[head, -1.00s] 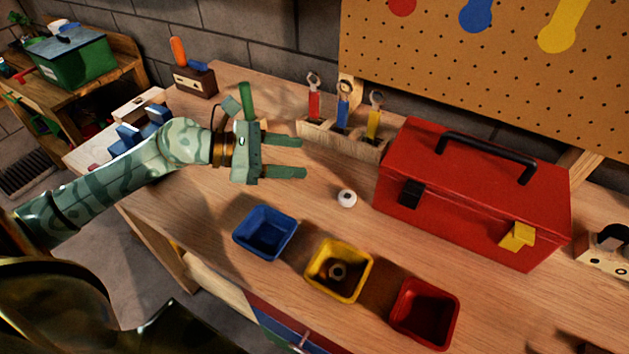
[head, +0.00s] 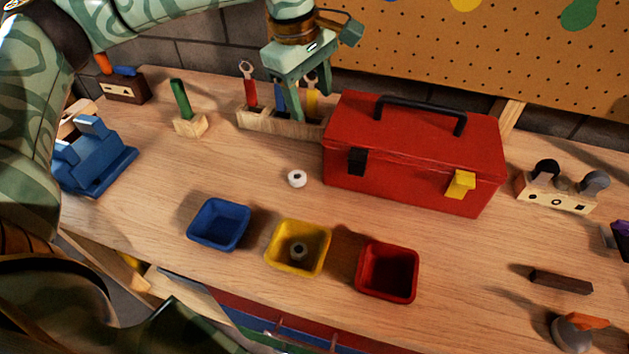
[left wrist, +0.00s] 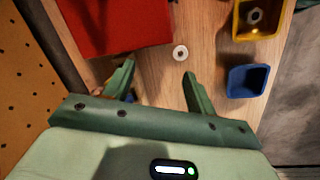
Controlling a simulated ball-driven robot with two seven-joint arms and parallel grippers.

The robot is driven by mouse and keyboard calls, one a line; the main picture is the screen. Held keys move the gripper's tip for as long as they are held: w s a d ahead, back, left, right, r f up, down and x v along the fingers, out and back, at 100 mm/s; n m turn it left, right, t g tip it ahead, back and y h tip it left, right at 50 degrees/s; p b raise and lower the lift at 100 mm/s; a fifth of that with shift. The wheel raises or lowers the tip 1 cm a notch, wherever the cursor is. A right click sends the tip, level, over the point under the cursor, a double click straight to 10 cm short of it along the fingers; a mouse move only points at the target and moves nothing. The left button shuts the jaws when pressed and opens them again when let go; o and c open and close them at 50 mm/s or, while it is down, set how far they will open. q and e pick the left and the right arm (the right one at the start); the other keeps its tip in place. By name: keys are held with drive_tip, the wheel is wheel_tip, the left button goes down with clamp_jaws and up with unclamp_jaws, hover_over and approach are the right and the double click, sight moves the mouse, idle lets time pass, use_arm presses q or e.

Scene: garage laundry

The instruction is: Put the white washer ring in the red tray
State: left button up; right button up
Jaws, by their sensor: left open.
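The white washer ring (head: 297,178) lies flat on the wooden bench, left of the red toolbox and behind the small trays. It also shows in the left wrist view (left wrist: 180,52), just beyond the fingertips. The red tray (head: 387,272) is empty, near the bench's front, right of the yellow tray. My left gripper (head: 297,115) is open and empty, pointing down, and in the head view it overlaps the wrench rack behind the ring. Its two fingers also show in the left wrist view (left wrist: 160,69). My right gripper is not visible.
The yellow tray (head: 275,262) holds a metal nut; the blue tray (head: 218,225) is empty. The red toolbox (head: 415,150) stands right of the ring. The wrench rack (head: 255,121) is beside it. A blue vise (head: 93,160) is at left. Bench around the ring is clear.

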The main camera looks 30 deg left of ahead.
use_arm(q)
drive_tip(key=s+a+f, duration=0.1)
drive_tip(key=g+y+b, duration=0.1)
drive_tip(key=g+b, duration=0.1)
drive_tip(key=b, duration=0.2)
hover_over(299, 171)
drive_tip(key=s, duration=0.1)
drive_tip(key=f, duration=1)
drive_tip(key=shift+s+d+f, duration=0.15)
drive_tip(key=shift+d, duration=0.25)
wheel_tip(299, 171, down, 7)
drive_tip(key=shift+r+b, duration=0.2)
drive_tip(key=shift+b, duration=0.7)
drive_tip(key=shift+r, duration=0.1)
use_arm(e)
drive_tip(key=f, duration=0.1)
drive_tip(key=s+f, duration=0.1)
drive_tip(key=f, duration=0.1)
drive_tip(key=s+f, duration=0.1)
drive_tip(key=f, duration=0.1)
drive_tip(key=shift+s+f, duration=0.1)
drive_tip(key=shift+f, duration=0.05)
use_arm(q)
drive_tip(key=c, duration=1.1)
drive_tip(key=shift+r, duration=0.1)
